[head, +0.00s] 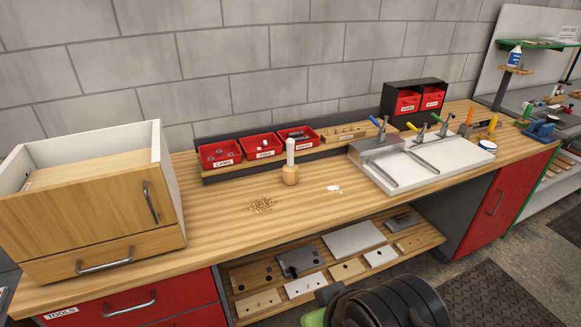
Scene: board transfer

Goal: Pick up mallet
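The mallet (290,170) stands upright on the wooden bench top (225,220), near the middle. Its pale wooden head is down on the bench and its light grey handle points straight up. It stands just in front of the red bins, and nothing covers it. My gripper is not in view. Only dark rounded parts of my own body show at the bottom edge, well in front of the bench and apart from the mallet.
Red bins (220,153) stand behind the mallet. A small pile of brown bits (262,205) and a white patch (333,189) lie near it. A wooden cabinet (95,220) stands left, a white clamp fixture (420,165) right.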

